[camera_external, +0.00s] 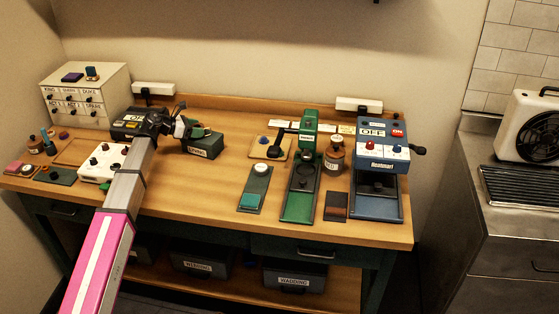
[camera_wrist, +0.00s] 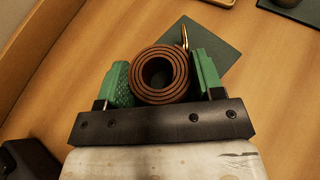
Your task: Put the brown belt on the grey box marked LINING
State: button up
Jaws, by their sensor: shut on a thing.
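The brown belt (camera_wrist: 160,73) is rolled into a coil with a brass-coloured buckle piece at its upper right. My gripper (camera_wrist: 163,80) is shut on it, with one green finger pad on each side of the coil. In the external view my gripper (camera_external: 188,128) is above the table, at the left end of the dark grey box marked LINING (camera_external: 205,152). The belt is hard to make out there. In the wrist view a dark grey-green flat surface, apparently the box top (camera_wrist: 215,52), shows beyond the coil, partly hidden by it and the right finger.
A white panel with knobs (camera_external: 98,166) and a dark device marked OFF (camera_external: 128,124) stand left of the box. A wooden tray (camera_external: 258,149) and green press (camera_external: 304,190) stand to the right. Bare tabletop lies in front of the box.

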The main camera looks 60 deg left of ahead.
jog(key=shift+f, duration=0.1)
jog(key=o, duration=1)
jog(key=v, duration=1.2)
